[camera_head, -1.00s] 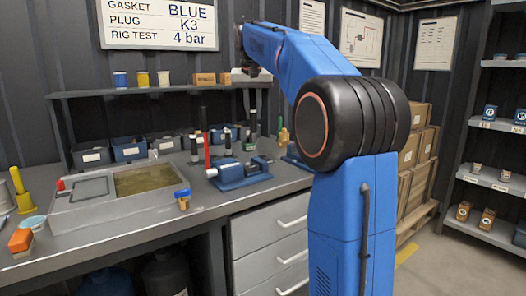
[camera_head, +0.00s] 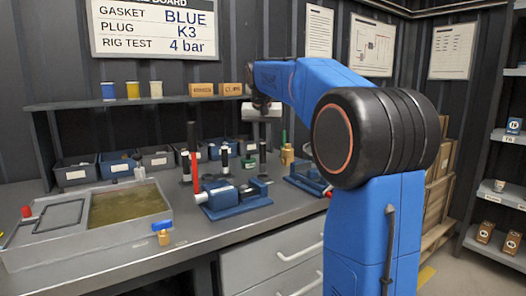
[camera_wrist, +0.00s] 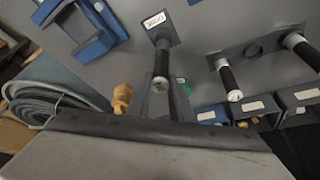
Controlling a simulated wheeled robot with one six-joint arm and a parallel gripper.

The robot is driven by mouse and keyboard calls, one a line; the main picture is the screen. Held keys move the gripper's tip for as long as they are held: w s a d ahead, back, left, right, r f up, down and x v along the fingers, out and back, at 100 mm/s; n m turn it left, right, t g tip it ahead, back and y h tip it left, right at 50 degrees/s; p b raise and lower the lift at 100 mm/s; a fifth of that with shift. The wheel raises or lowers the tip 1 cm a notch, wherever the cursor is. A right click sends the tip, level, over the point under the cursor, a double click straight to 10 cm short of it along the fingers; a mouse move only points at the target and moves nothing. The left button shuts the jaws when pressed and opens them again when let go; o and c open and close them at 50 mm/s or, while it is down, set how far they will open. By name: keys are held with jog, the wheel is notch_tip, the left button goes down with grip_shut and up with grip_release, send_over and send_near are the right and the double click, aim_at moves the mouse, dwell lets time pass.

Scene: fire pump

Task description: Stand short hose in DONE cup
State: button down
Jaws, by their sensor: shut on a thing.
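My gripper (camera_head: 263,128) hangs above the back of the bench, its pale body level with the shelf. In the wrist view its wide grey body fills the bottom and its fingers (camera_wrist: 166,103) are partly hidden. The short black hose (camera_wrist: 162,64), with a pale end, stands between them, and the jaws appear shut on its upper end. In the head view it shows as a dark upright piece (camera_head: 262,152) below my gripper. Its lower end meets a small square dark base, seemingly the DONE cup (camera_wrist: 160,34), with a white label too small to read surely. Seating depth is unclear.
Two other black hoses (camera_wrist: 230,80) stand on a rack beside it. A brass fitting (camera_wrist: 122,97) and a blue vise (camera_head: 230,198) are close by. Labelled bins (camera_head: 75,172) line the back under the shelf (camera_head: 170,101). A water tray (camera_head: 90,240) is at left.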

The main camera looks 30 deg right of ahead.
jog(key=shift+f, duration=1.35)
jog(key=shift+f, duration=0.1)
jog(key=c, duration=1.6)
grip_release()
jog(key=v, duration=1.2)
